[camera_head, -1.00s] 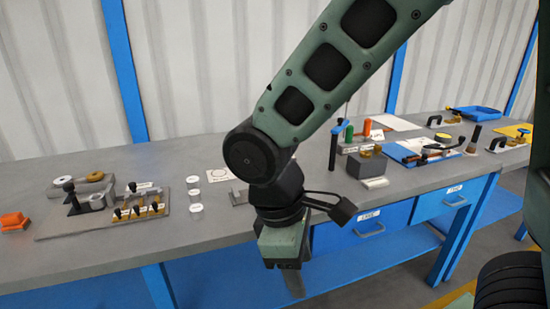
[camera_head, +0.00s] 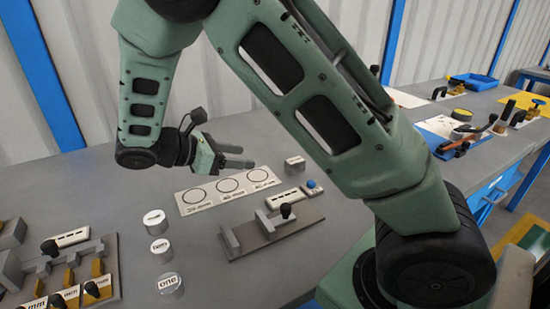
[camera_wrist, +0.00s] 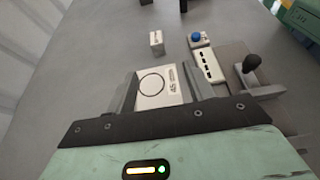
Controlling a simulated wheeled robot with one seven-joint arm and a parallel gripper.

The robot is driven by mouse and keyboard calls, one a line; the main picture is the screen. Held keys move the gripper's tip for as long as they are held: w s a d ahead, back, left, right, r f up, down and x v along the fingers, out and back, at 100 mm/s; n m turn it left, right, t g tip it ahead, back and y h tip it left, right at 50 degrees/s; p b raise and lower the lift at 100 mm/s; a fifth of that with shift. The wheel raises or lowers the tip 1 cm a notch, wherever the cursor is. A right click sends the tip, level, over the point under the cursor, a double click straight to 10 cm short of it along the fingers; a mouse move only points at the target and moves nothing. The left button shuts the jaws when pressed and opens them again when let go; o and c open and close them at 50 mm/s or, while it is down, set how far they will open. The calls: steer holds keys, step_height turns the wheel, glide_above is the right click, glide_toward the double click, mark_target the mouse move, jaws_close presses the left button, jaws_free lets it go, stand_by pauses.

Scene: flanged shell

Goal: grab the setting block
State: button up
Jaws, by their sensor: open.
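A small grey block (camera_head: 294,165) with dark lettering on its face stands upright on the bench; it also shows in the wrist view (camera_wrist: 156,42). It looks like the setting block, but its lettering is too small to read. My gripper (camera_head: 246,157) is open and empty above the bench, to the left of the block in the head view. In the wrist view its two fingers (camera_wrist: 161,88) point toward the block, which lies beyond their tips. Nothing touches the block.
A white card with three circles (camera_head: 228,186) lies below my gripper. A fixture with a black knob (camera_head: 272,228), a white label strip and a blue button (camera_head: 311,184) are near the block. Three labelled cylinders (camera_head: 160,249) stand left. Bench behind the block is clear.

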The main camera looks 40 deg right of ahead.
steer(key=shift+w+d, duration=0.2)
steer(key=shift+w, duration=0.3)
steer(key=shift+w+d+f, duration=0.1)
steer(key=shift+d, duration=0.2)
glide_toward(293, 161)
steer(key=x, duration=0.4)
steer(key=shift+w+d+f, duration=0.1)
steer(key=shift+w+d, duration=0.05)
steer(key=shift+d, duration=0.3)
steer(key=shift+s+x, duration=0.15)
steer(key=shift+x, duration=1.25)
steer(key=shift+s+x, duration=0.1)
steer(key=shift+x, duration=1.3)
steer(key=shift+a+f, duration=0.1)
steer(key=shift+a, duration=0.05)
jaws_close()
